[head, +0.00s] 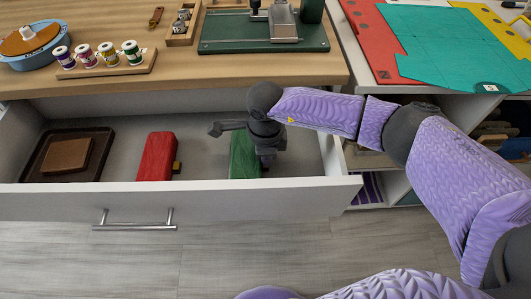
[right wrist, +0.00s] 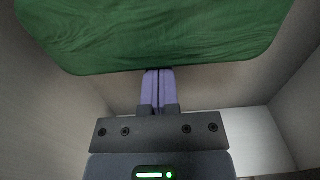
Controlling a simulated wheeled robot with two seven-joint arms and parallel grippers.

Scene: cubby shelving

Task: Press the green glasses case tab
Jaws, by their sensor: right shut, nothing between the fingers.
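The green glasses case (head: 240,157) lies in the open drawer, at its right end. It fills the top of the right wrist view (right wrist: 160,35). My right gripper (head: 267,160) reaches down into the drawer at the case's right side. In the right wrist view its purple fingers (right wrist: 157,74) are shut together, empty, with their tips at the case's lower edge. I cannot tell whether they touch it. The green case's tab is not clearly visible; the gripper covers that side in the head view. My left gripper is not in view.
A red case (head: 155,156) with a small tab on its right side and a dark tray (head: 46,172) holding a brown case share the drawer (head: 210,196). Drawer walls stand close around the gripper. The wooden counter (head: 180,72) above holds spools and a green board.

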